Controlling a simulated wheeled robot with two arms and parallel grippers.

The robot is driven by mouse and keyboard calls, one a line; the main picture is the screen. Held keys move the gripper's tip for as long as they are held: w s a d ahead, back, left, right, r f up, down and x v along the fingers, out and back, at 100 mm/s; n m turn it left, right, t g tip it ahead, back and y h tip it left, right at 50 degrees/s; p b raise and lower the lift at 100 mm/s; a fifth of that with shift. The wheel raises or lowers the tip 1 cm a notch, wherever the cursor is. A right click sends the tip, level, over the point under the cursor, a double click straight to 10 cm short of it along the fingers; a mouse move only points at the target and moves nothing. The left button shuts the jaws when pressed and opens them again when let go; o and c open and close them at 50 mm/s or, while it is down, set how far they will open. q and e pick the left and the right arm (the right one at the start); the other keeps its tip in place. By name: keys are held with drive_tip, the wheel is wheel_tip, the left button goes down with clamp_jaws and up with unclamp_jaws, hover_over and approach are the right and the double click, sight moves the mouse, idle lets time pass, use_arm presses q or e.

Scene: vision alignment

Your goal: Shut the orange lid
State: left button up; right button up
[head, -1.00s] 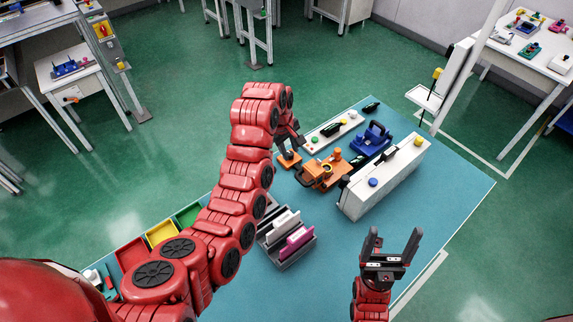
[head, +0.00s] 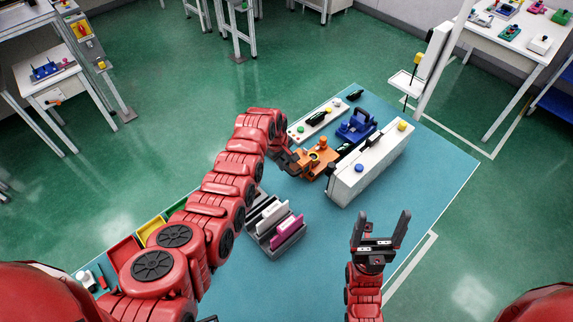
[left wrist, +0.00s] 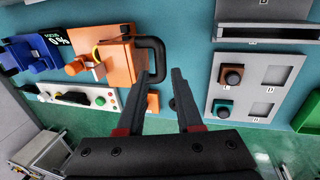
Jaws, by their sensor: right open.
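An orange box (head: 320,160) with a round knob-like part on top stands on the teal table. It also shows in the left wrist view (left wrist: 119,64), with a black loop handle (left wrist: 158,58) on its right side. A smaller orange piece (left wrist: 153,103) lies below it there, partly behind a finger; I cannot tell which part is the lid. My left gripper (left wrist: 161,73) is open and empty, its left fingertip close to the handle's lower end; contact is unclear. In the head view my left gripper (head: 288,161) is left of the box. My right gripper (head: 384,216) is open and empty.
A white upright panel (head: 370,165) stands right of the box, and a blue device (head: 356,125) behind it. A white strip (head: 318,118) with buttons lies at the back. A grey rack (head: 276,237) and coloured trays (head: 150,231) are nearer. The table's right front is clear.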

sight(287, 169)
use_arm(q)
drive_tip(key=shift+f, duration=0.35)
drive_tip(key=shift+b+x, duration=0.65)
drive_tip(key=shift+x, duration=0.35)
drive_tip(key=shift+w+d+f+b, duration=0.1)
drive_tip(key=shift+w+f+b, duration=0.1)
drive_tip(key=shift+f+b, duration=0.3)
clamp_jaws()
